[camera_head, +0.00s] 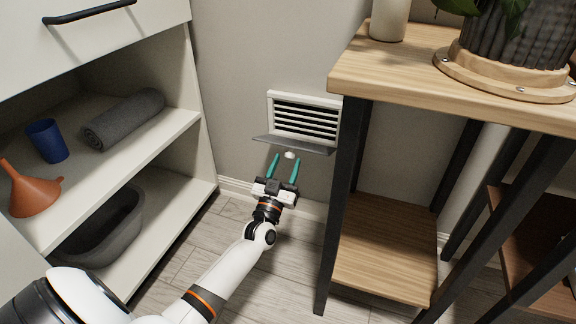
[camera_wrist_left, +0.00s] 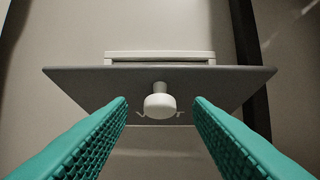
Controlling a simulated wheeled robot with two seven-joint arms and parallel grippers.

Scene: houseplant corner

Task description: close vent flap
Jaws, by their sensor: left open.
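A white wall vent (camera_head: 305,117) with dark slats sits low on the wall in the head view. Its grey flap (camera_head: 294,145) is folded down and stands out from the wall below the slats. The flap's underside (camera_wrist_left: 85,82) shows in the left wrist view, with a white round knob (camera_wrist_left: 160,104) on it. The knob also shows in the head view (camera_head: 290,155). My left gripper (camera_head: 283,161) is open, with teal fingers on either side of the knob and apart from it. In the left wrist view the fingertips (camera_wrist_left: 160,103) flank the knob. My right gripper is not in view.
A wooden table (camera_head: 420,70) with black legs stands close to the vent's right, bearing a potted plant (camera_head: 515,35). A white shelf unit (camera_head: 190,125) on the left holds a blue cup (camera_head: 47,141), an orange funnel (camera_head: 35,192), a rolled grey towel (camera_head: 123,119) and a grey tub (camera_head: 100,228).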

